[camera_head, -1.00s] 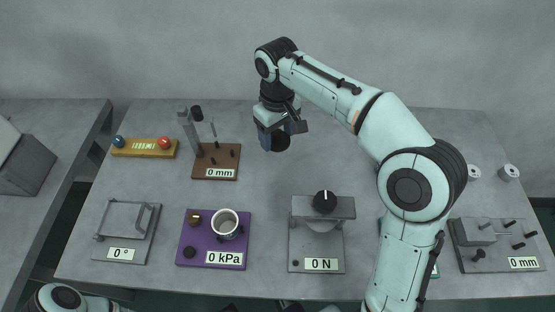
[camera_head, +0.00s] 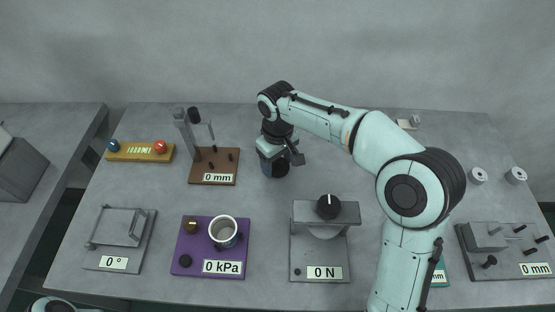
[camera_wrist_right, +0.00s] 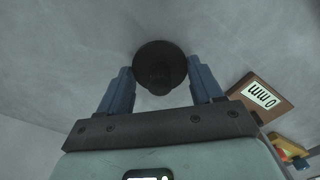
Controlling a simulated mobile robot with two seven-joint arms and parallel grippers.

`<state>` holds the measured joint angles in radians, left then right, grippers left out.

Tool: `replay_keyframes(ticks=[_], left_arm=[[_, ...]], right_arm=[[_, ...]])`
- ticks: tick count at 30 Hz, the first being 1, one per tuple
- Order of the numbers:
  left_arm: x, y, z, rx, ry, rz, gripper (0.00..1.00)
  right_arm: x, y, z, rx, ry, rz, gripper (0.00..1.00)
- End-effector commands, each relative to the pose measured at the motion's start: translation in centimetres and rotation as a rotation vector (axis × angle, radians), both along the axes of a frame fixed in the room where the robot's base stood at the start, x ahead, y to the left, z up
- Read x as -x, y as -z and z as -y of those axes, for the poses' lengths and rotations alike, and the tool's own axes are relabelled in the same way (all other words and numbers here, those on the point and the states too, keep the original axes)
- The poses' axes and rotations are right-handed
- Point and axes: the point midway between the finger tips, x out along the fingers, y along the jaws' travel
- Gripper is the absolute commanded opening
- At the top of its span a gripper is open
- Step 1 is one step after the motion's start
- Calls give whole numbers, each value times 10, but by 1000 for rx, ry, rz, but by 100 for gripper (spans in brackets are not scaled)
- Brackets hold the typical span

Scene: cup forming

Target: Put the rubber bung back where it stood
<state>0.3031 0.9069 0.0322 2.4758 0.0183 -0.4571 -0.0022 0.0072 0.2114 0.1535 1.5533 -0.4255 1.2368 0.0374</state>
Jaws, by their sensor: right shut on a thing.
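The rubber bung (camera_head: 282,167) is a dark, round, black piece. My right gripper (camera_head: 274,163) is shut on it at the back middle of the table, right of the brown 0 mm stand. In the right wrist view the bung (camera_wrist_right: 158,62) sits between the two blue fingers of the gripper (camera_wrist_right: 160,75), its wide round face showing. I cannot tell whether the bung touches the table. My left gripper is out of view.
The brown 0 mm stand (camera_head: 198,178) with its upright post is left of the gripper. The purple 0 kPa board (camera_head: 183,259) holding a cup (camera_head: 223,231) and the grey 0 N press (camera_head: 303,254) stand nearer. The table around the bung is bare.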

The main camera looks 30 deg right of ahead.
Motion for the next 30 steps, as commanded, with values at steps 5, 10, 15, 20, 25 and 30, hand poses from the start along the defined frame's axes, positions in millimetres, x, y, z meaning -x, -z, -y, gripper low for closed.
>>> replay_keyframes(ticks=[5,10,15,20,25,30], left_arm=[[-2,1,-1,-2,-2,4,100],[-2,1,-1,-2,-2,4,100],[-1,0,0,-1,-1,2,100],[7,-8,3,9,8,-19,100],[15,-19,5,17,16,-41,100],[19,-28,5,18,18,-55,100]], right_arm=[[0,3,0,0,0,0,91],[0,3,0,0,-1,0,91],[0,0,0,0,0,0,91],[0,-21,0,0,-1,4,91],[-1,-59,0,0,-1,6,91],[-1,-94,0,0,-1,4,91]])
